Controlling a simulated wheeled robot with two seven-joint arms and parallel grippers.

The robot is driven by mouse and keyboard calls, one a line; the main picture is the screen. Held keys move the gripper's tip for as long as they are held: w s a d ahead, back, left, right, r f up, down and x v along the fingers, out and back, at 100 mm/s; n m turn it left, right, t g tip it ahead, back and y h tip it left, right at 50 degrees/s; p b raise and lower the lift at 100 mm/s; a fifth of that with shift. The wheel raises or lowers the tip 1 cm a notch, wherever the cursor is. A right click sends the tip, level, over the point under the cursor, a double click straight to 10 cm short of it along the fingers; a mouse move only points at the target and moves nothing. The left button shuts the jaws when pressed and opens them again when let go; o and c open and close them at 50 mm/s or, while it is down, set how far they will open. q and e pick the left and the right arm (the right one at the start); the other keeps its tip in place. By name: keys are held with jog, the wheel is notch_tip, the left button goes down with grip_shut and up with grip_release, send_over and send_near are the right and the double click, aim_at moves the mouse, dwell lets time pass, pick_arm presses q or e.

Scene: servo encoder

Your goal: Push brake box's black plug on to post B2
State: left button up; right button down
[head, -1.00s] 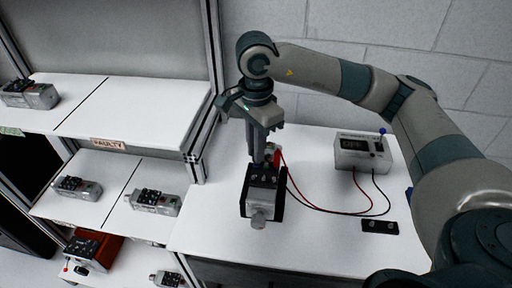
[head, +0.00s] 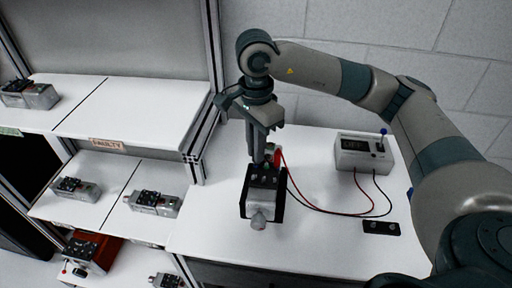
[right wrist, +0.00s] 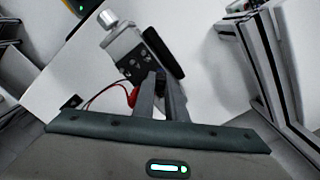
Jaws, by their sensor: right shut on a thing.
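The servo motor (head: 262,205) lies on the white table, its silver shaft end toward me, with a black terminal block bearing several posts at its far end. My right gripper (head: 259,158) points down at that block, shut; the black plug between its fingers is largely hidden. In the right wrist view the fingers (right wrist: 161,97) reach the block's edge beside the posts (right wrist: 137,67). I cannot tell whether the plug is on a post. A red plug (right wrist: 133,96) sits beside the fingers. The brake box (head: 363,154) stands at right, with red and black leads running toward the motor. My left gripper is not in view.
A small black two-stud strip (head: 381,227) lies on the table at right. Shelves at left hold several similar motors (head: 154,202), with a "FAULTY" label (head: 107,144). A metal frame post (head: 204,150) stands left of the table.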

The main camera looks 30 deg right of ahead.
jog(key=shift+f, duration=0.2)
dwell(0.3)
jog(key=c, duration=1.7)
grip_release()
jog(key=shift+r, duration=0.15)
jog(key=shift+r+p, duration=0.85)
jog(key=shift+r, duration=2.55)
jog(key=shift+r, duration=0.1)
